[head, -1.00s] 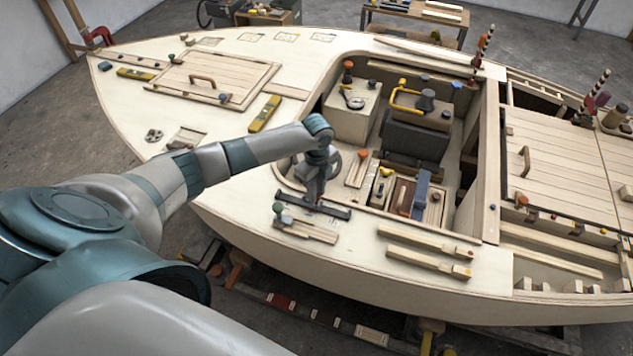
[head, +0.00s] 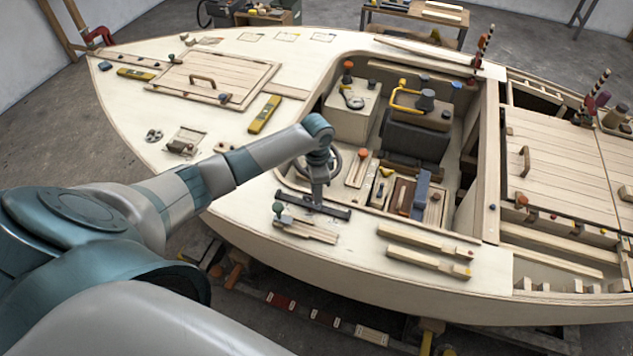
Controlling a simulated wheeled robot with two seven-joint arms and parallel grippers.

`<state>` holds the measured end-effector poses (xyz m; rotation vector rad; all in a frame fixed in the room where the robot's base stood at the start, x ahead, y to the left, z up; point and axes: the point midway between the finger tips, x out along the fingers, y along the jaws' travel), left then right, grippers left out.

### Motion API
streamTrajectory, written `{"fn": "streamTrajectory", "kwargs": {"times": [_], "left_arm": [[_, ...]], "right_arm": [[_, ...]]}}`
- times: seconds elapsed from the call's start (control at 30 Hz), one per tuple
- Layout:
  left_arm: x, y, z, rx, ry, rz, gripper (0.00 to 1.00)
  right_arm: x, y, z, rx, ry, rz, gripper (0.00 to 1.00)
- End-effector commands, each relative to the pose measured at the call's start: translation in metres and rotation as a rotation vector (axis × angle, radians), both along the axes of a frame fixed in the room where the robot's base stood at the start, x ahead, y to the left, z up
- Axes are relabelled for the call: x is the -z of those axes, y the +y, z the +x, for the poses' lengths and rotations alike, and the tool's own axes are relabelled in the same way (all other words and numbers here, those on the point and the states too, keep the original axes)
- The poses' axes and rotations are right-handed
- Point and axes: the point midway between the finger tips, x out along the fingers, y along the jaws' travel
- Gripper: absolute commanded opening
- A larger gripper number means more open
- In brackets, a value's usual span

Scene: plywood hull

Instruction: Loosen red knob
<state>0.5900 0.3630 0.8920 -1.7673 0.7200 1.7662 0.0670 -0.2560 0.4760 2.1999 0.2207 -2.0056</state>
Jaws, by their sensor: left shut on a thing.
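My left gripper (head: 316,204) points straight down at a dark flat bar (head: 338,213) on the near side deck of the plywood hull. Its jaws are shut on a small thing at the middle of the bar. That is where the red knob would be, but the fingers cover it and I cannot make it out clearly. My right gripper is not in view.
A dark handwheel (head: 333,163) is close behind my left wrist. The cockpit holds an orange-topped lever (head: 362,154) and a blue-grey block (head: 421,190). Wooden strips (head: 428,243) lie on the deck to the right.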

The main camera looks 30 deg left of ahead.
Motion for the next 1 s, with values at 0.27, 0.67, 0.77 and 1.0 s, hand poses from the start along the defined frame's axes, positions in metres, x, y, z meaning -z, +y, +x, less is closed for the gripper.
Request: {"fn": "streamTrajectory", "kwargs": {"times": [0.27,0.67,0.77,1.0], "left_arm": [[0.0018,-0.0014,-0.0013,-0.260,0.003,-0.002,0.00],[0.0023,-0.0015,-0.0016,-0.615,0.004,-0.002,0.00],[0.0022,-0.0011,-0.0016,-0.681,0.003,-0.001,0.00],[0.0023,-0.0012,-0.0018,-0.777,0.005,0.000,0.00]], "right_arm": [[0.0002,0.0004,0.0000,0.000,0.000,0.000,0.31],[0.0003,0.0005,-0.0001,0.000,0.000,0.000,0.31],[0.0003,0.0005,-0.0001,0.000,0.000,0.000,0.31],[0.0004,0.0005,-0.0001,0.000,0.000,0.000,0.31]]}}
